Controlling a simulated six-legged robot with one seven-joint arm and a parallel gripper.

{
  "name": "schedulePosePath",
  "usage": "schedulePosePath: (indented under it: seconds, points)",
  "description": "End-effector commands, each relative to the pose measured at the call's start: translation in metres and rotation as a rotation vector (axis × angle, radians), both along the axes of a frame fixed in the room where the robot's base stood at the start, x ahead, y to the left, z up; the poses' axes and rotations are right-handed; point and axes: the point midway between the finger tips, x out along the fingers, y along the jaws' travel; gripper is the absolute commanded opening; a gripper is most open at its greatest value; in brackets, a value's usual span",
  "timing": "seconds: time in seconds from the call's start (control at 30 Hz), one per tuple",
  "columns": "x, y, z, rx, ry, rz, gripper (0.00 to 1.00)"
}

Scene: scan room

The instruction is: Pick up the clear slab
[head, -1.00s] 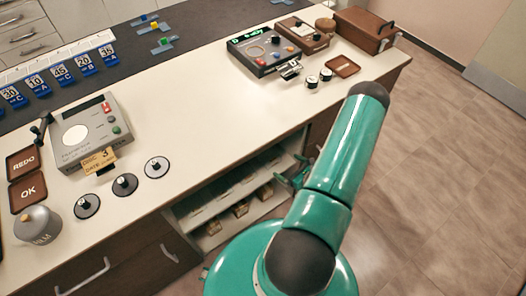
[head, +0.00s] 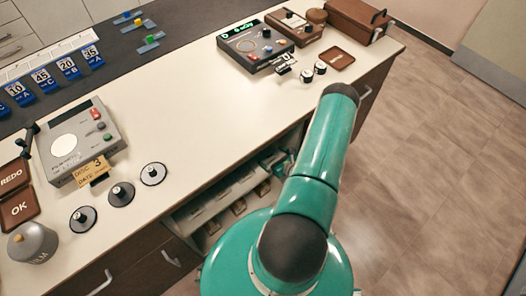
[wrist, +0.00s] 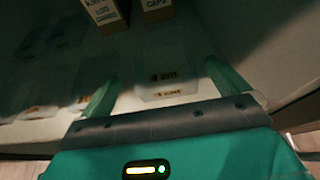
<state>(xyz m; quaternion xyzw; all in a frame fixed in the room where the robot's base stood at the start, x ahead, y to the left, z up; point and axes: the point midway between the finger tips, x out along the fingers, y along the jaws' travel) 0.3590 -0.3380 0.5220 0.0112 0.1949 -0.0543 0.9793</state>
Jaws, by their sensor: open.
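In the wrist view, a clear slab (wrist: 166,86) with a small orange-and-black "4 cm" label lies on a dim shelf, between the fingers of my gripper (wrist: 162,78). The two green fingers are spread wide, one on each side of it, and nothing is gripped. Other faint clear slabs (wrist: 40,90) with labels lie to the left; their edges are hard to make out. In the head view, my gripper (head: 274,160) is at the shelf opening under the counter, partly hidden by my arm.
Two labelled cartons (wrist: 104,12) stand behind the slab. The open shelf unit (head: 205,205) sits below the pale counter (head: 200,110), whose front edge lies above my gripper. The counter holds devices and several discs (head: 153,174). Floor (head: 430,150) to the right is clear.

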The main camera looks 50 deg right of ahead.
Motion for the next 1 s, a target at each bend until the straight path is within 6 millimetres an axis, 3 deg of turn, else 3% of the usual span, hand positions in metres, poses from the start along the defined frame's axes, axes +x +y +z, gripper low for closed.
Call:
schedulePosePath:
  seconds: [0.47,0.73,1.0]
  points:
    - [0.054,-0.009,-0.019,-0.002,-0.001,0.002,1.00]
    - [0.057,-0.010,-0.020,-0.001,-0.001,0.000,1.00]
    - [0.056,-0.010,-0.020,-0.001,-0.001,0.000,0.47]
